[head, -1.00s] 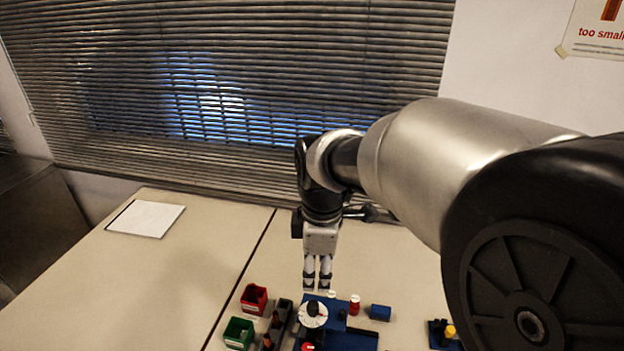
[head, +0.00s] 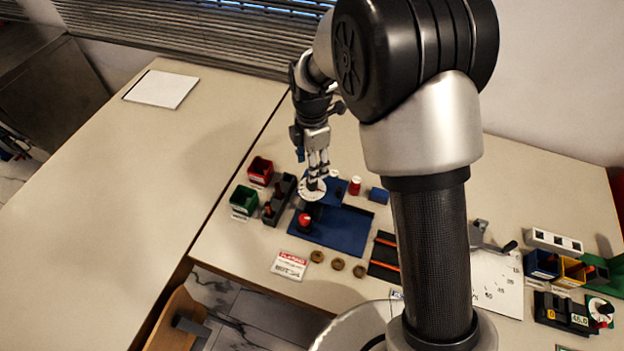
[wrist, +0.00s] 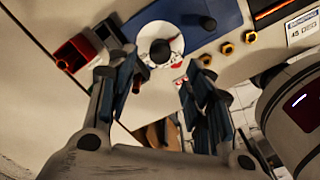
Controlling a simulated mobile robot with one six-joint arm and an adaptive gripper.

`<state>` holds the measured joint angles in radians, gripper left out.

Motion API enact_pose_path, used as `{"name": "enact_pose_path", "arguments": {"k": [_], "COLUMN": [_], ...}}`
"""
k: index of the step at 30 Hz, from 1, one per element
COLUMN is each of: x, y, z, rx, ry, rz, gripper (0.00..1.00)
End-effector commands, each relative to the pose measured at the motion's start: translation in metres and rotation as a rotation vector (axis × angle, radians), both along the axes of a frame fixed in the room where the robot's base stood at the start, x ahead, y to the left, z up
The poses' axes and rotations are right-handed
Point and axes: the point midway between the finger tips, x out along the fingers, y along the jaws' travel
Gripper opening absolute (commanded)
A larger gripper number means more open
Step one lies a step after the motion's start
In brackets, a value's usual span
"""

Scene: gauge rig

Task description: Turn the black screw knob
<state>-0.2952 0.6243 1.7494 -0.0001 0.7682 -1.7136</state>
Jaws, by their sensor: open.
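The black knob (head: 313,186) stands at the middle of a round white dial (head: 306,194) on the blue base (head: 345,232). In the wrist view the black knob (wrist: 160,51) and white dial (wrist: 174,35) show just beyond the fingertips. My gripper (head: 318,170) points down close over the dial in the head view. In the wrist view my gripper (wrist: 162,75) is open, one finger on each side of the knob's line, with nothing between them. I cannot tell whether the fingers touch the dial.
A red bin (head: 260,171) and a green bin (head: 243,200) stand left of the base. A red knob (head: 304,219) is in front of the dial, and a red-topped post (head: 354,185) and blue block (head: 379,195) are to the right. The left table is mostly clear.

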Motion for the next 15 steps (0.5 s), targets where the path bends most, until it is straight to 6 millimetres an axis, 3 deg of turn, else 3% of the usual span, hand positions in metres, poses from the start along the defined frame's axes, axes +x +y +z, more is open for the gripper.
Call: {"name": "enact_pose_path", "arguments": {"k": [1, 6, 15], "x": [-0.001, -0.001, 0.0], "y": [0.0, 0.0, 0.0], "z": [-0.015, -0.046, -0.072], "rx": [-0.001, -0.001, 0.0], "ry": [0.004, 0.003, 0.0], "rz": [0.0, -0.001, -0.001], "gripper": [0.47, 0.47, 0.47]}}
